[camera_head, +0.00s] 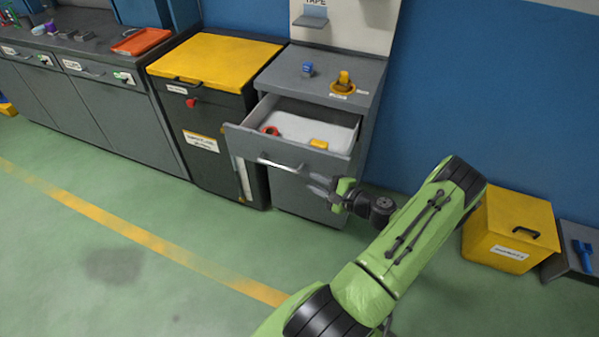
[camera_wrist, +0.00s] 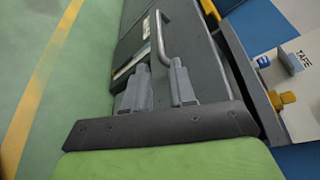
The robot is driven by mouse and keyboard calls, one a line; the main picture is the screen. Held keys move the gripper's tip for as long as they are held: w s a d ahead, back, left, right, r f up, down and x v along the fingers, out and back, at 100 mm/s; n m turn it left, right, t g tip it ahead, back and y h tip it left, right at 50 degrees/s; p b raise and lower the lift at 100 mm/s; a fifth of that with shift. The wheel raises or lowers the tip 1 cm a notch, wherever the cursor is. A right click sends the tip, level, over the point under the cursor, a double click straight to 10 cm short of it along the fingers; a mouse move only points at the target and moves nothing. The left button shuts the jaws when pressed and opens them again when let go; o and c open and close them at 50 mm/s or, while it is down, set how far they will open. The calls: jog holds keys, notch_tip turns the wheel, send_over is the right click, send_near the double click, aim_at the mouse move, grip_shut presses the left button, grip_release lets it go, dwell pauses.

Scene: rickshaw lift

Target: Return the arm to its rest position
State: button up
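My gripper (camera_head: 318,186) is at the end of my green arm, low in front of the grey cabinet's open drawer (camera_head: 338,163). In the wrist view its two grey fingers (camera_wrist: 158,72) stand apart with nothing held between them. The drawer's metal handle (camera_head: 280,164) is just left of the gripper in the head view. In the wrist view the handle (camera_wrist: 161,38) lies ahead of the fingertips; I cannot tell whether they touch it. The arm is stretched out from the bottom of the head view.
The drawer holds a red ring (camera_head: 270,130) and a yellow item (camera_head: 319,143). A blue item (camera_head: 308,69) and a yellow item (camera_head: 343,82) stand on the cabinet top. A yellow-lidded bin (camera_head: 205,62) is left, a yellow box (camera_head: 509,228) right. The green floor in front is clear.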

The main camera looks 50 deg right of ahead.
jog(key=shift+v, duration=1.15)
jog(key=w+a+r+n+g+y+p, duration=0.25)
jog(key=a+r+n+g, duration=0.25)
jog(key=a+r+n, duration=0.45)
jog(key=w+a+r+n+g+y+p, duration=0.1)
jog(key=w+a+r+n+g+y, duration=0.15)
jog(key=a+r+n+g, duration=0.7)
jog(key=s+a+r+n+t+h+p, duration=0.2)
jog(key=s+a+r+n+t+h, duration=0.2)
jog(key=s+a+r, duration=0.7)
jog(key=s+a+n+h, duration=0.1)
jog(key=s, duration=0.2)
jog(key=shift+a, duration=0.4)
